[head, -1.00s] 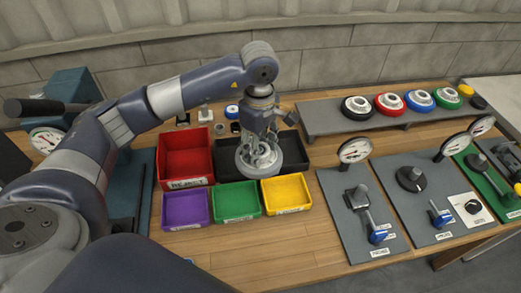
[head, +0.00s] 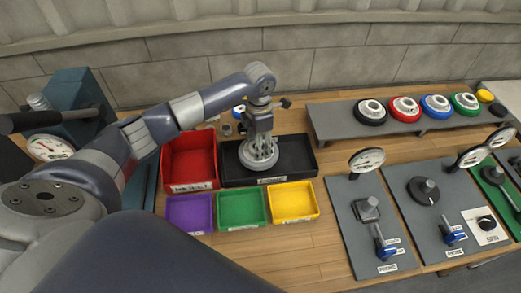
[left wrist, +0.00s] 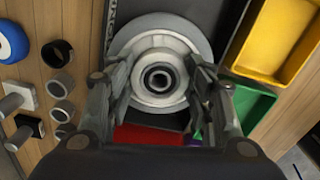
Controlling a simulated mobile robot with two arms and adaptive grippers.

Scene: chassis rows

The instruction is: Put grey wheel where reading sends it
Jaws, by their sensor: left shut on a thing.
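The grey wheel (head: 258,161) is held by my left gripper (head: 261,146) over the left-middle part of the black tray (head: 303,160). In the left wrist view the wheel (left wrist: 150,43) lies flat between the two fingers (left wrist: 157,80), with its hub facing the camera. The gripper is shut on it. I cannot tell whether the wheel touches the tray floor. A gauge (head: 366,160) stands on the nearest grey panel; its reading is too small to make out. My right gripper is not in view.
A red bin (head: 190,150) is left of the black tray. Purple (head: 190,213), green (head: 241,207) and yellow (head: 293,201) bins sit in front. A grey rack (head: 335,127) with coloured wheels stands at back right. Panels with knobs and levers (head: 383,243) fill the right.

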